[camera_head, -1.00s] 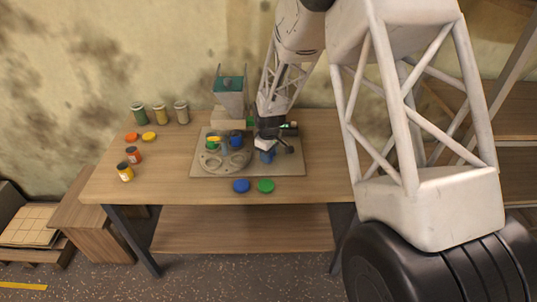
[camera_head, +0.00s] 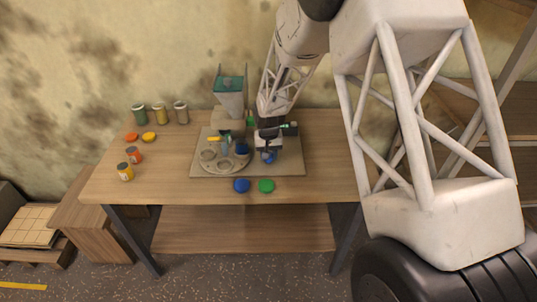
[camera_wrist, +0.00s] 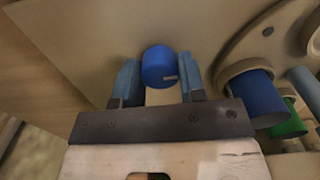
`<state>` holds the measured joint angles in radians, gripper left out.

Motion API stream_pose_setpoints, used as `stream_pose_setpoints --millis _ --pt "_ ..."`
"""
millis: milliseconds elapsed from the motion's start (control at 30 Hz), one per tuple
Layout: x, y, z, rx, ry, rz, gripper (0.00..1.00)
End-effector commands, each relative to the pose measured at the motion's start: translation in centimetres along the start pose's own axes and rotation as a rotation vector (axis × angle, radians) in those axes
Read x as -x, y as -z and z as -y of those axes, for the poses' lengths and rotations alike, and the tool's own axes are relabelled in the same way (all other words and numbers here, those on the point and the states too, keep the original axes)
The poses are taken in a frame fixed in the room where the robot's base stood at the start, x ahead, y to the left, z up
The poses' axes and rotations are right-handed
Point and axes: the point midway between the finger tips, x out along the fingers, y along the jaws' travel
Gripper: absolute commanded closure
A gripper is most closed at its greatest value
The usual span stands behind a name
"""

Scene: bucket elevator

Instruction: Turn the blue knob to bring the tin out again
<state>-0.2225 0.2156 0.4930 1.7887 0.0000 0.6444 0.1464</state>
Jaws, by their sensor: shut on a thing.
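A round plate with holes (camera_head: 224,167) lies left of the knob. A blue tin (camera_head: 242,149) sits at its right edge, also in the wrist view (camera_wrist: 258,100). A green tin (camera_wrist: 288,122) is beyond it, partly hidden.
A hopper with a green top (camera_head: 229,95) stands behind the plate. A blue lid (camera_head: 241,185) and a green lid (camera_head: 266,185) lie in front of the board. Several jars and lids stand at the table's left. The table's right end is clear.

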Motion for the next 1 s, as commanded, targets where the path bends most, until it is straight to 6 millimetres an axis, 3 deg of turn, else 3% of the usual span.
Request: stream_pose_setpoints --millis 633,667,800,1000 --pt "0.00 -0.02 0.00 -0.077 0.000 0.000 0.86" --pt "0.00 -0.02 0.00 -0.077 0.000 0.000 0.61" --pt "0.01 -0.01 0.00 -0.077 0.000 0.000 0.40" --pt "0.01 0.00 0.00 -0.076 0.000 0.000 0.37"
